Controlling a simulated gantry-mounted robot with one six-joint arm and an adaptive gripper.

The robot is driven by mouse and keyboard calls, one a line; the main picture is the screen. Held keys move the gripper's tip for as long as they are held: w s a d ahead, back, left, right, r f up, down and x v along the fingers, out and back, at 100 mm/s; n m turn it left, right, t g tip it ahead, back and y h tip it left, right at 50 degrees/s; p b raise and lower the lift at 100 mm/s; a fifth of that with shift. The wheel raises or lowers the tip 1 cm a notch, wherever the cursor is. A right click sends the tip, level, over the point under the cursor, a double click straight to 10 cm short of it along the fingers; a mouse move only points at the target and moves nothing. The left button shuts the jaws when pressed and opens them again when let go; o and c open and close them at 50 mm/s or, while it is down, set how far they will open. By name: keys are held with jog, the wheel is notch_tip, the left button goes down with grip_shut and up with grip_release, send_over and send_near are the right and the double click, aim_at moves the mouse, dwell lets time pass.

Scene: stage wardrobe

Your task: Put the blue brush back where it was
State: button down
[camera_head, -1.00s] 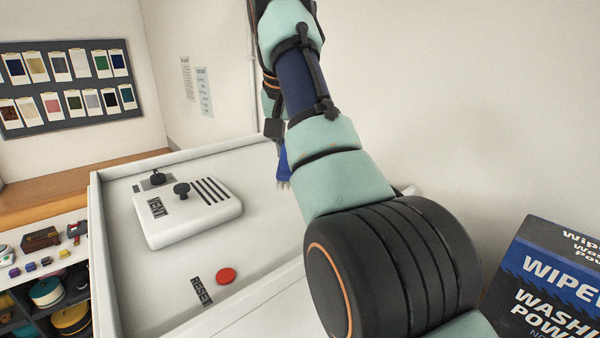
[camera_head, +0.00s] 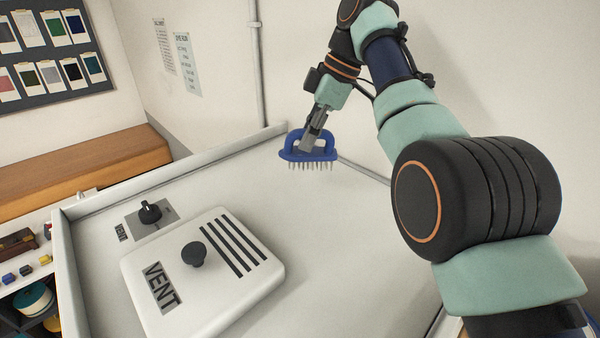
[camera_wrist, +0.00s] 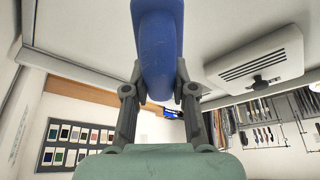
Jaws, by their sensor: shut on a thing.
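The blue brush (camera_head: 297,153) hangs from my gripper (camera_head: 312,140) with its bristles pointing down. In the head view it is over the far right part of the white panel top (camera_head: 330,225); whether the bristles touch the surface I cannot tell. In the wrist view the blue brush (camera_wrist: 157,45) fills the top middle, and my gripper (camera_wrist: 158,88) has a finger on each side of it, shut on its handle.
A white vent cover (camera_head: 240,290) with a black knob stands on the panel, with a small dial (camera_head: 150,211) behind it. A raised rim (camera_head: 190,165) edges the panel. A wooden ledge (camera_head: 80,170) and swatch board (camera_head: 45,60) lie beyond. The panel right of the vent is clear.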

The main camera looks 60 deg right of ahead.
aim_at(323, 130)
jog(key=f+b, duration=0.5)
jog(key=shift+s+a+f, duration=0.15)
jog(key=shift+s, duration=0.05)
jog(key=c, duration=1.4)
grip_release()
jog(key=shift+f, duration=0.1)
jog(key=o, duration=0.4)
jog(key=shift+o, duration=0.2)
jog(key=p+v, duration=0.6)
jog(key=v, duration=0.2)
jog(key=shift+w, duration=0.2)
